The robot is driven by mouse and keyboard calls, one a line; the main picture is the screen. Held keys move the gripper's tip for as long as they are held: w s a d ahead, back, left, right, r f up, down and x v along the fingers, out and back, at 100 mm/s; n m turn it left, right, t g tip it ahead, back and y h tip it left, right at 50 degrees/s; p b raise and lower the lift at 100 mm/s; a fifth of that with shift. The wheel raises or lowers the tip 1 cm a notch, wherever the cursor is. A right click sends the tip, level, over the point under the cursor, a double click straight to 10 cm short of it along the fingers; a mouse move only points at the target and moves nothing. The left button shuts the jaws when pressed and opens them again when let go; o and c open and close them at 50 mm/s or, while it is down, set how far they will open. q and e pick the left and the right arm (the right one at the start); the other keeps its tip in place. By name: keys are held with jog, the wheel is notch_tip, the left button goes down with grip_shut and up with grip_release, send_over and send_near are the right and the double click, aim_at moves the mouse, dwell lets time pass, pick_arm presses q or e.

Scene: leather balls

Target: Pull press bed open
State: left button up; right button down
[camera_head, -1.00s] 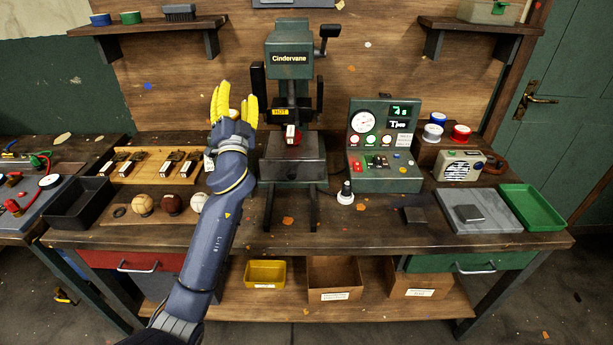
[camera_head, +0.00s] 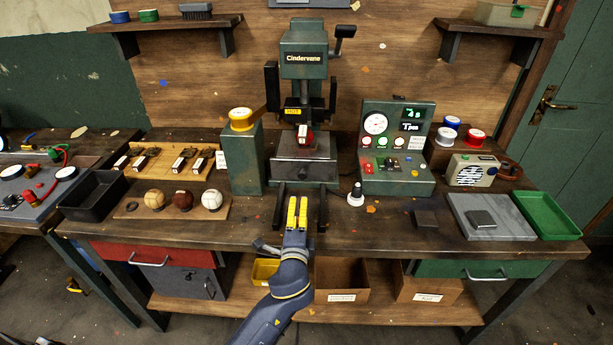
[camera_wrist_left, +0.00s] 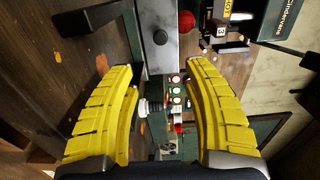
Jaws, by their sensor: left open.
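The green Cindervane press (camera_head: 303,60) stands at the back of the bench. Its grey metal bed (camera_head: 305,172) sits under the press head, behind two dark rails (camera_head: 278,210) that run forward. In the left wrist view the bed's front face (camera_wrist_left: 160,62) carries a dark round knob (camera_wrist_left: 160,37). My left gripper (camera_head: 297,200) is in front of the bed, between the rails, fingers pointing at it. It is open and empty, apart from the knob, which lies beyond the fingertips. My right gripper is not in view.
A control box (camera_head: 395,150) and a black-and-white knob (camera_head: 355,195) are to the right. Three balls (camera_head: 183,200) lie on a board at left.

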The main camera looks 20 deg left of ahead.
aim_at(303, 177)
pick_arm(q)
jog(key=x, duration=1.6)
jog(key=shift+w+a, duration=0.1)
jog(key=shift+w, duration=0.25)
jog(key=shift+c, duration=0.3)
grip_shut()
